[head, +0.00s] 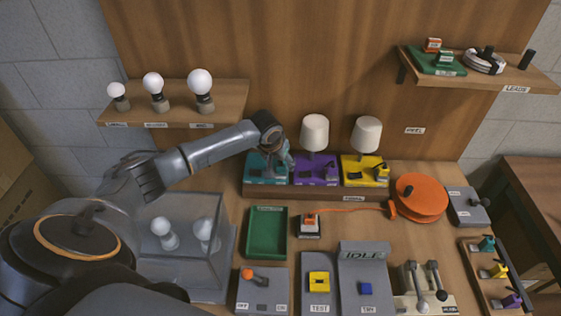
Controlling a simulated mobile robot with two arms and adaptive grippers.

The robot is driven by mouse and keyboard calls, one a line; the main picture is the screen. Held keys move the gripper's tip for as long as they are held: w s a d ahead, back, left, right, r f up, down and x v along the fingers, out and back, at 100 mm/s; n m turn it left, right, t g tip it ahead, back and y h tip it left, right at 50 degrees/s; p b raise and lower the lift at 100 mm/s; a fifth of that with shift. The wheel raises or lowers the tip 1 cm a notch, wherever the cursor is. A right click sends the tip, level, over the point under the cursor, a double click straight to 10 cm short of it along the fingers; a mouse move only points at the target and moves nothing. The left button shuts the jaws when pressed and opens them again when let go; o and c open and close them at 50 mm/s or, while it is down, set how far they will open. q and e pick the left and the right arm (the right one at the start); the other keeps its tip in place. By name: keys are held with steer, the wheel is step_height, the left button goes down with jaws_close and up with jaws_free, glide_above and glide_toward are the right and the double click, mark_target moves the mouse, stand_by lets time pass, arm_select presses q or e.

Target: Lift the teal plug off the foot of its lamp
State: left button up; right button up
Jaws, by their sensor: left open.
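A teal lamp foot (258,176) stands at the left end of a row on a low wooden stand. My left arm reaches across from the left, and its wrist and left gripper (284,158) are over this foot. The left gripper is open, at the foot's right side. The wrist and gripper cover the upper part of the teal lamp, and I cannot make out the plug on its foot. A small teal plug-shaped piece (487,243) also sits on a rack at the right. My right gripper is not in view.
Close beside the gripper stands the purple lamp foot (302,178), then the yellow one (352,180), both with white shades. A bulb shelf (225,108) is above left. An orange cord reel (418,198), green tray (266,234) and clear box (186,265) stand nearer.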

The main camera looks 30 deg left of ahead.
arm_select(q)
steer(key=shift+x, duration=0.8)
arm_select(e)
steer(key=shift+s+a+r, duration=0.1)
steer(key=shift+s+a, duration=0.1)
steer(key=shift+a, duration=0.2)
arm_select(q)
steer(key=shift+c, duration=0.3)
steer(key=shift+r, duration=0.1)
steer(key=c, duration=1.1)
steer(key=shift+c, duration=0.2)
steer(key=o, duration=0.5)
jaws_close()
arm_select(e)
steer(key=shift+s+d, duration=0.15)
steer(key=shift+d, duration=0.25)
arm_select(q)
steer(key=shift+a+r+p, duration=0.1)
steer(key=shift+r+p, duration=0.45)
steer(key=shift+p, duration=0.15)
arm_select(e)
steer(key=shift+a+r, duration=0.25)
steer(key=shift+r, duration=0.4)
arm_select(q)
steer(key=shift+r, duration=0.15)
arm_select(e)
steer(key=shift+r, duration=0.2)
